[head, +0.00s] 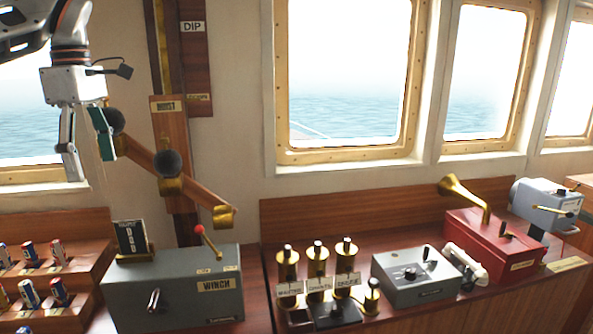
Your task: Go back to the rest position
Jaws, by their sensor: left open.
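My left gripper (90,168) hangs at the upper left, in front of the left window and the wall, with its fingers pointing down. Its two fingers are apart and nothing shows between them. The right-hand finger has a green pad and overlaps a black ball (117,121) at the upper end of the wooden hoist lever (195,183); I cannot tell whether they touch. A second black ball (168,163) sits at the lever's middle. My right gripper is not in view.
Below stands the grey winch box (185,290) with a red-knobbed lever (199,229). Racks with several small cylinders (58,291) lie at the lower left. Brass cylinders (318,262), a grey box (415,277) and a red box (492,245) stand on the console to the right.

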